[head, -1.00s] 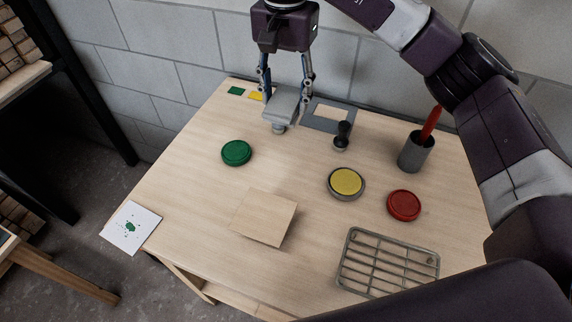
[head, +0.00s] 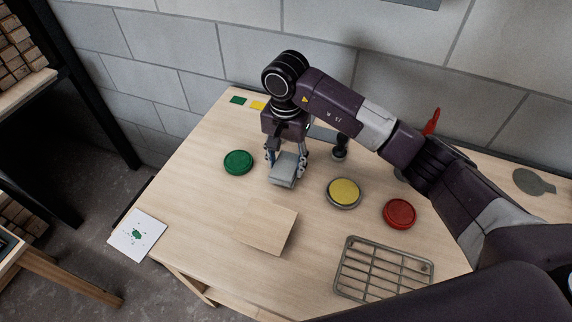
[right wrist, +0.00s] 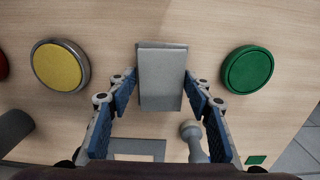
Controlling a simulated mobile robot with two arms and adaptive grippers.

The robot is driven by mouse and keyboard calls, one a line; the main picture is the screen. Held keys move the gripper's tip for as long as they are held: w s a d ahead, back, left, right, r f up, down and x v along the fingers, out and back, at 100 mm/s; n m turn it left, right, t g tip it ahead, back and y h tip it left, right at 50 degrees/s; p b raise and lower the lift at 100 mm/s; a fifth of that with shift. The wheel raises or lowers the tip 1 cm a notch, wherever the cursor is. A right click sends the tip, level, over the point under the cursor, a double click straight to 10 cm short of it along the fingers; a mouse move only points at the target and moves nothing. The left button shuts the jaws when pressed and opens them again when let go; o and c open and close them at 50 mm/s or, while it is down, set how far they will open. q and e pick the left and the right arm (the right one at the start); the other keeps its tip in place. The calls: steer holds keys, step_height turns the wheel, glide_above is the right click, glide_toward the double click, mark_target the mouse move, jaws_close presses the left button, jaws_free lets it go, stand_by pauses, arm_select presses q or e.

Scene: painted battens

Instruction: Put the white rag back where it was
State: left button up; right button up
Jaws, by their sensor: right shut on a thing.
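The white rag (head: 283,172) is a folded, greyish-white pad. My right gripper (head: 286,163) is shut on it, its fingers on the pad's two sides, pointing down. The rag is low over the table between the green round pad and the yellow one; I cannot tell whether it touches the wood. In the right wrist view the rag (right wrist: 161,78) sits between the blue-lined fingers (right wrist: 160,86). My left gripper is not in view.
A green pad (head: 238,162), yellow pad (head: 344,192), red pad (head: 399,213), wire rack (head: 384,269) and thin wooden sheet (head: 266,226) lie around. A grey stamp-like piece (right wrist: 192,138) stands behind the rag. A black-handled stamp (head: 340,149) stands right of my gripper. Bare wood (head: 200,200) lies front left.

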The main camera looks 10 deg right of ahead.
step_height(320, 180, down, 2)
steer(key=shift+f, duration=0.1)
steer(key=shift+f, duration=0.2)
steer(key=o, duration=1)
steer(key=shift+r, duration=0.1)
